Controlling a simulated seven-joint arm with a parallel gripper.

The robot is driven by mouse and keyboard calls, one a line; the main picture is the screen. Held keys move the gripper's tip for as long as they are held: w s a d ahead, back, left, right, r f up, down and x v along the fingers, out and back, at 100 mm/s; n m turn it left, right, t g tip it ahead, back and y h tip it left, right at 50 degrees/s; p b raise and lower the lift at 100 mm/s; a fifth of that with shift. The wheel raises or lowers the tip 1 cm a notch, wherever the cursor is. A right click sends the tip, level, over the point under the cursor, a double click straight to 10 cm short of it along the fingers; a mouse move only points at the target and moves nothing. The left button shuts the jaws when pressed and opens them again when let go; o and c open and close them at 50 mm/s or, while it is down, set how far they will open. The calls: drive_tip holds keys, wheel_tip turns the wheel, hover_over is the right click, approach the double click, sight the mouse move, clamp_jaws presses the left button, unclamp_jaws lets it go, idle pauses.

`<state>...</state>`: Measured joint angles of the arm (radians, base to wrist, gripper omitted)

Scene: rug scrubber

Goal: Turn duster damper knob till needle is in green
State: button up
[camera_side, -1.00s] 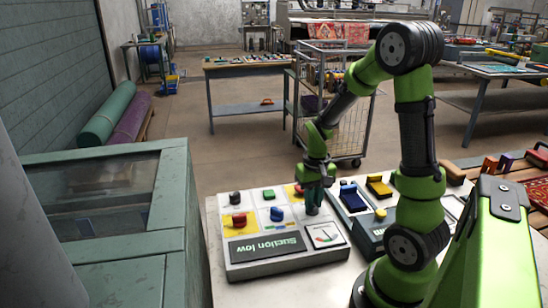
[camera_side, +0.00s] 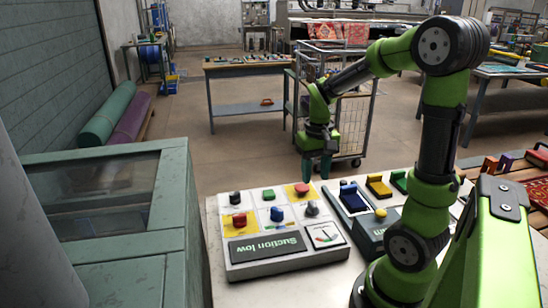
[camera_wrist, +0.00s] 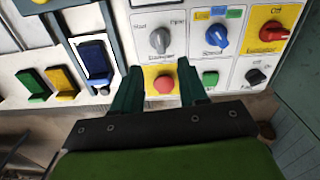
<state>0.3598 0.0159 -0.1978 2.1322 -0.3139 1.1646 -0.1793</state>
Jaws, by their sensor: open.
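The control panel (camera_side: 285,259) stands on a pale table and carries several coloured knobs and buttons. A grey knob (camera_side: 312,208) sits just above a white gauge (camera_side: 324,234); the needle is too small to read against the coloured arc. The display (camera_side: 266,247) reads "Suction low". In the wrist view the grey knob (camera_wrist: 160,39) has a label that looks like "Damper", with its pointer toward the upper left. My gripper (camera_side: 317,177) is open and empty, raised above the panel's far side, clear of the grey knob. In the wrist view a red button (camera_wrist: 164,84) shows between my fingers.
A blue knob (camera_side: 276,214), a red knob (camera_side: 238,219), a black knob (camera_side: 235,197) and a green switch (camera_side: 268,194) share the panel. A box with a blue rocker (camera_side: 350,196) and yellow and green switches stand to the right.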

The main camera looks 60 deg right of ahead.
wheel_tip(320, 180, up, 8)
idle(0.5)
drive_tip(key=s+a+n+t+y, duration=0.1)
drive_tip(key=a+n+t, duration=0.1)
drive_tip(key=a, duration=0.7)
drive_tip(key=s+a+r+n+t+y, duration=0.1)
drive_tip(key=a+t, duration=0.4)
drive_tip(key=a, duration=0.5)
drive_tip(key=shift+s+a+r+n, duration=0.25)
drive_tip(key=shift+s+n, duration=0.05)
drive_tip(key=shift+n, duration=0.2)
drive_tip(key=shift+f, duration=0.1)
